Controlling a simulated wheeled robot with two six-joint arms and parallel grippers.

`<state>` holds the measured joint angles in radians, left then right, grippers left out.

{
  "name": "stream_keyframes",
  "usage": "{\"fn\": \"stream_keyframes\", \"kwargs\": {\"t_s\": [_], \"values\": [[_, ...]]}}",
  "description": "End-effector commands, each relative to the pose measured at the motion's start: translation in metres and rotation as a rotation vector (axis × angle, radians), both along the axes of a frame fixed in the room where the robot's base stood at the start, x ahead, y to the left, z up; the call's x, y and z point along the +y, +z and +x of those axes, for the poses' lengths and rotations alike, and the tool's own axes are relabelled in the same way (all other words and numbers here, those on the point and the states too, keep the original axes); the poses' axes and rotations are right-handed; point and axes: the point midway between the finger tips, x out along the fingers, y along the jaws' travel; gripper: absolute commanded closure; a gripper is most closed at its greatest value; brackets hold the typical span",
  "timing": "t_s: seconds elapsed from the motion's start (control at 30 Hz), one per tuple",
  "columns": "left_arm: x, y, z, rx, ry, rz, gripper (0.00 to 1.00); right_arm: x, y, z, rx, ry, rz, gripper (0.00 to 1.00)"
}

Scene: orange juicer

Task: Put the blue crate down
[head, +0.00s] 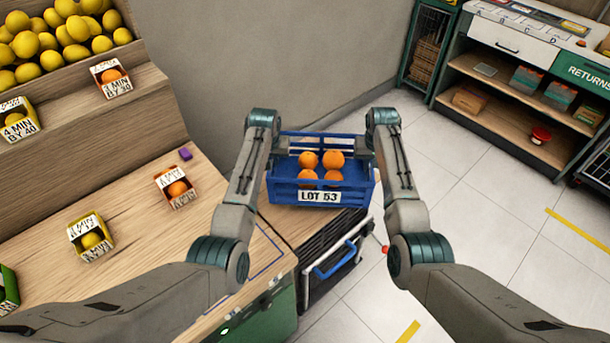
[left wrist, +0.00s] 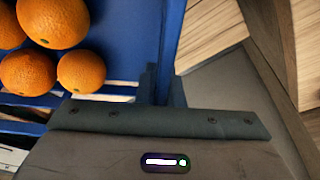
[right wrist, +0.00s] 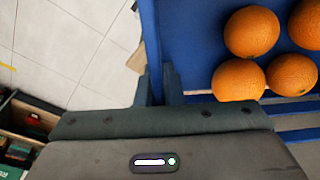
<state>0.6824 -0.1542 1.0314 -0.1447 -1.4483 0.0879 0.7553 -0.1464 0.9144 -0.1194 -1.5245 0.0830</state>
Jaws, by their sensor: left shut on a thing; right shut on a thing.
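The blue crate (head: 284,194) with a LOT 53 label holds several oranges (head: 333,160). It is level between my two arms, over the right end of the wooden counter and the black juicer-like unit; I cannot tell whether it touches a surface. My left gripper (left wrist: 163,88) is shut on the crate's left wall. My right gripper (right wrist: 155,88) is shut on its right wall. In the head view the fingertips are hidden behind the wrists at the crate's sides.
A black unit with a blue handle (head: 335,262) stands below the crate. A returns shelf (head: 520,110) is at the far right. Tiled floor (head: 480,215) is clear at right.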

Motion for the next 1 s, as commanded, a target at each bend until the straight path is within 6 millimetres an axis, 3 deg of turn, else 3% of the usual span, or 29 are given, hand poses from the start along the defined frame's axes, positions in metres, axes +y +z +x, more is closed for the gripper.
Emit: {"fn": "stream_keyframes", "kwargs": {"t_s": [0.63,1.0], "values": [[0.0,-0.001,0.001,-0.002,0.001,0.0,1.0,0.0,-0.001,0.0,-0.001,0.0,0.0,1.0],[0.0,-0.016,0.001,-0.002,0.001,0.0,1.0,0.0,-0.016,0.0,-0.001,0.0,0.0,1.0]]}}
